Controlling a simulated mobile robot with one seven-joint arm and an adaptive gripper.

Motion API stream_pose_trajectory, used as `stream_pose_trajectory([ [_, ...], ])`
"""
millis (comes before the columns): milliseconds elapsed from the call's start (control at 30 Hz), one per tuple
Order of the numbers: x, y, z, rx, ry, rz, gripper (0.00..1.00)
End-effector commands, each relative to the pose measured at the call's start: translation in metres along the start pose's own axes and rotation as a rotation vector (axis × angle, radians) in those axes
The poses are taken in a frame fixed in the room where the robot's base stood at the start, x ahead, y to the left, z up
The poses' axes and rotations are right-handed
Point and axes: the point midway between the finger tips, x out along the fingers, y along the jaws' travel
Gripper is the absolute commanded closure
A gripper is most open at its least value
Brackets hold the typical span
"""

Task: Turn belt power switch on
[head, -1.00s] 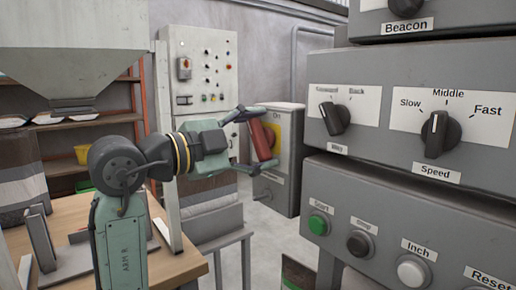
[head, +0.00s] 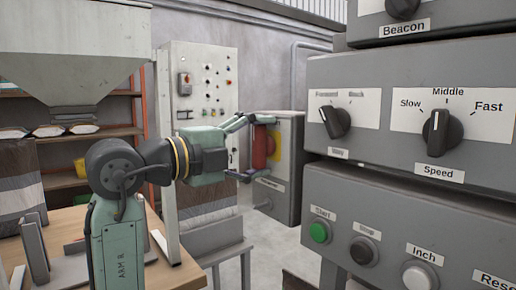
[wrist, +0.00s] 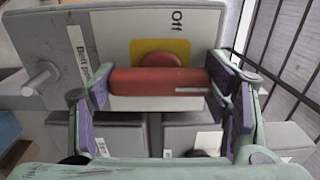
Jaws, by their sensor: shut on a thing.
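The belt power switch is a red handle (head: 263,147) on a yellow plate (head: 275,142), on the face of a grey box (head: 287,185) beyond my arm. My gripper (head: 257,148) is shut on the handle, one finger at each end. In the head view the handle stands about upright. In the wrist view the handle (wrist: 150,81) lies level between the fingers of my gripper (wrist: 160,88), with a pale line near its right end. An "Off" label (wrist: 177,20) shows above it there. The "On" label is hidden.
A large grey control panel (head: 470,150) with knobs and buttons fills the right side, close to the switch box. A tall grey cabinet (head: 205,60) stands behind. A wooden table (head: 165,270) and a hopper (head: 75,50) are at left.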

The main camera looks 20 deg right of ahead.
Motion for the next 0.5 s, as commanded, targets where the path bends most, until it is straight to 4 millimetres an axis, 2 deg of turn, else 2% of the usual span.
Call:
stream_pose_trajectory([
  [333,-0.0001,0.0003,-0.0005,0.007,0.001,0.001,0.58],
  [367,0.0000,0.0003,-0.0005,0.007,0.001,0.001,0.30],
  [500,0.0000,0.0002,-0.0004,0.005,0.001,0.001,0.20],
])
